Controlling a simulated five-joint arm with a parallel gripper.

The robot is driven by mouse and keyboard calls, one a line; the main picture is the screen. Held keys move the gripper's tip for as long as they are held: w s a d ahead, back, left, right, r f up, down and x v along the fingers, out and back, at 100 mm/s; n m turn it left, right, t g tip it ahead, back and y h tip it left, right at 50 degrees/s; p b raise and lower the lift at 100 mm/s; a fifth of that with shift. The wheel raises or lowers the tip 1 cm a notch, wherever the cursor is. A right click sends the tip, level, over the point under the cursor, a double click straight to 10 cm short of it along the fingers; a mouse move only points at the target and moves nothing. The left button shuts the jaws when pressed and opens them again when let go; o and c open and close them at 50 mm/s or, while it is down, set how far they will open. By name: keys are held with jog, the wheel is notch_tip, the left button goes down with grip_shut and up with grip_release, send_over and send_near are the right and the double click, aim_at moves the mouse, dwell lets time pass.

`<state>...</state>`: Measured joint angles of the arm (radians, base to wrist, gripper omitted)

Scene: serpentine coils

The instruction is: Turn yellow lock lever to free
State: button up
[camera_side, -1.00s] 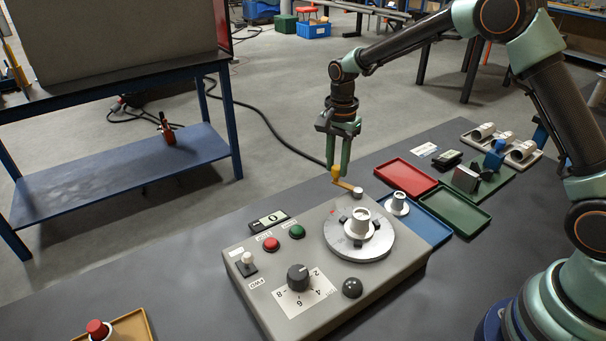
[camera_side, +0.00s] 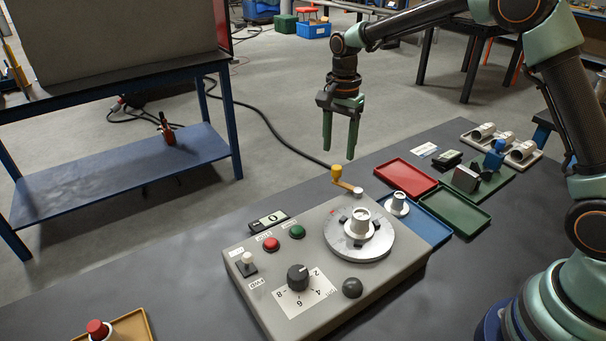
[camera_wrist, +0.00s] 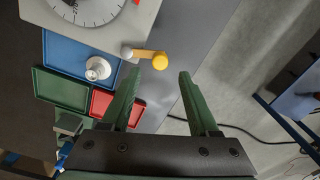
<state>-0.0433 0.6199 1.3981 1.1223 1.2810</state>
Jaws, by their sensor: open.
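The yellow lock lever (camera_side: 338,175) stands at the back corner of the grey control box (camera_side: 318,290), beside the turntable. Its arm runs from a pale pivot at the box edge out to an upright yellow knob, which lies to the left of the pivot in the side view. In the wrist view the lever (camera_wrist: 147,55) lies ahead of the fingers, its knob pointing right. My gripper (camera_side: 340,150) is open and empty, above the knob and clear of it. Its fingers (camera_wrist: 157,85) also show apart in the wrist view.
A round turntable (camera_side: 372,240) holds a white part. A blue tray (camera_side: 432,232) with another white part, a red tray (camera_side: 405,177) and a green tray (camera_side: 455,207) lie to the right.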

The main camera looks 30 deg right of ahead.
aim_at(338, 167)
notch_tip(338, 167, up, 7)
dwell(0.3)
jog(key=shift+r, duration=0.1)
jog(key=s+d+r+n+t, duration=0.1)
jog(key=s+r+n+t, duration=0.2)
jog(key=s+r+n, duration=0.55)
jog(key=s+d+f+n+t, duration=0.1)
jog(key=s+f+n, duration=0.3)
jog(key=s, duration=0.8)
jog(key=shift+f+n+t, duration=0.25)
jog(key=shift+n+t, duration=0.55)
jog(key=shift+n, duration=0.05)
jog(key=shift+s, duration=0.1)
